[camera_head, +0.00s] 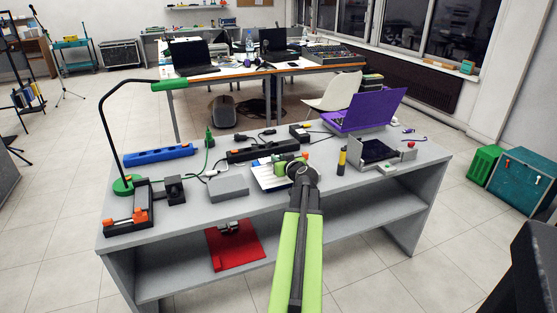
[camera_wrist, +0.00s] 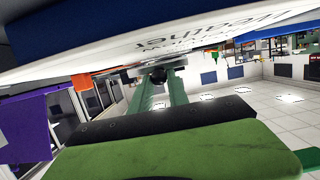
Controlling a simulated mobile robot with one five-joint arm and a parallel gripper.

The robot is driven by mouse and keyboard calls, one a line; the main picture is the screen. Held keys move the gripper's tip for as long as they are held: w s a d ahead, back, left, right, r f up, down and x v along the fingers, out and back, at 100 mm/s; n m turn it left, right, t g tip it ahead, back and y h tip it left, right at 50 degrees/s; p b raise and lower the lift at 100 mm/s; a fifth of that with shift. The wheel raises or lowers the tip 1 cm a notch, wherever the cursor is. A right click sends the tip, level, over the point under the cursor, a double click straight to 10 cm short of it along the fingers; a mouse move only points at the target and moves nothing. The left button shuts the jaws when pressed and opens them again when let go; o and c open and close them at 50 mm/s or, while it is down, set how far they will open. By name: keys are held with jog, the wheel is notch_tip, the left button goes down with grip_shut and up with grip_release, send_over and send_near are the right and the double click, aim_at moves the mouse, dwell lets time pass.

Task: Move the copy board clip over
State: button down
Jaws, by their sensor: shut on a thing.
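A white board with a blue edge (camera_head: 268,178) lies near the middle of the grey table. In the wrist view the white board (camera_wrist: 190,48), with upside-down lettering, fills the top. My gripper (camera_head: 294,167) is at the board's right side, over the table, and is shut on a small part there. In the wrist view a grey piece with a round black knob (camera_wrist: 158,75) sits at the board's edge, between green parts; it seems to be the copy board clip. My arm and the close view hide most of the grip. An orange piece (camera_head: 305,154) is just beyond my gripper.
On the grey table (camera_head: 215,212), a grey box (camera_head: 229,187) lies left, a yellow-black cylinder (camera_head: 341,161) stands right, and a dark-topped device (camera_head: 379,152) lies farther right. A red clipboard (camera_head: 236,252) lies on the lower shelf.

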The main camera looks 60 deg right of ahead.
jog(key=shift+w+a+f, duration=0.1)
jog(key=shift+a+f+b, duration=0.1)
jog(key=shift+f+b, duration=0.55)
jog(key=shift+b, duration=0.1)
jog(key=shift+r, duration=0.1)
jog(key=c, duration=1.2)
grip_release()
jog(key=shift+s, duration=0.2)
